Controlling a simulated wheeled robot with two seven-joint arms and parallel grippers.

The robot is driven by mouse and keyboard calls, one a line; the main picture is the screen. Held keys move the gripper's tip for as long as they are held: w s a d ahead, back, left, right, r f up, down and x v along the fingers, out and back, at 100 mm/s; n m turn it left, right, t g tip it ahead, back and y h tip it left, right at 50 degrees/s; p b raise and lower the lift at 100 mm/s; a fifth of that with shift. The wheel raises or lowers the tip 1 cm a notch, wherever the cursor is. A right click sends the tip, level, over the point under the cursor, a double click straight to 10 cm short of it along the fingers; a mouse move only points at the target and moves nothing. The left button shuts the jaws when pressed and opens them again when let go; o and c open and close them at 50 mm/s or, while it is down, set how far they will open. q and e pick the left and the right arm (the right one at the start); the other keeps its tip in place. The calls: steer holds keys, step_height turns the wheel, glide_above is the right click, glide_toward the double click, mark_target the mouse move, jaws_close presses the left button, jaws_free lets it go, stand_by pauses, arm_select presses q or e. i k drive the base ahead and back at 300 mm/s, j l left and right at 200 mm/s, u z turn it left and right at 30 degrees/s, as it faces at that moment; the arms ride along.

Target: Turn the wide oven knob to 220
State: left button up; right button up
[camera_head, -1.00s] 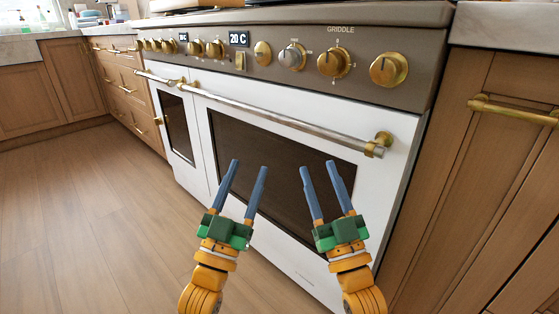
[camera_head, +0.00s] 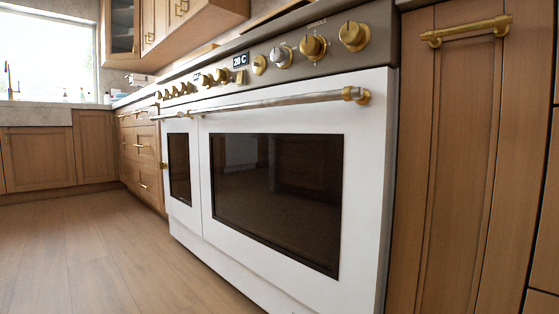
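The wide oven (camera_head: 365,190) has a white door with a dark window and fills the middle of the view. Its brown control panel (camera_head: 380,30) carries a row of brass knobs. A small display (camera_head: 240,60) appears to read 20 C. Right of it are a brass knob (camera_head: 259,65), a silver-faced knob (camera_head: 281,56) and two larger brass knobs (camera_head: 313,47) (camera_head: 354,36). I cannot tell from the markings which is the wide oven's knob. Neither gripper is in view.
A long metal handle bar (camera_head: 290,101) juts out below the knobs. A narrower oven door (camera_head: 179,167) is to the left. Wooden cabinets (camera_head: 455,150) stand close on the right. The wooden floor (camera_head: 90,250) at left is clear.

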mark_target(219, 75)
steer(key=j+z, duration=0.25)
steer(key=j, duration=0.6)
steer(key=j+z, duration=0.25)
steer(key=j, duration=0.6)
steer(key=k, duration=0.05)
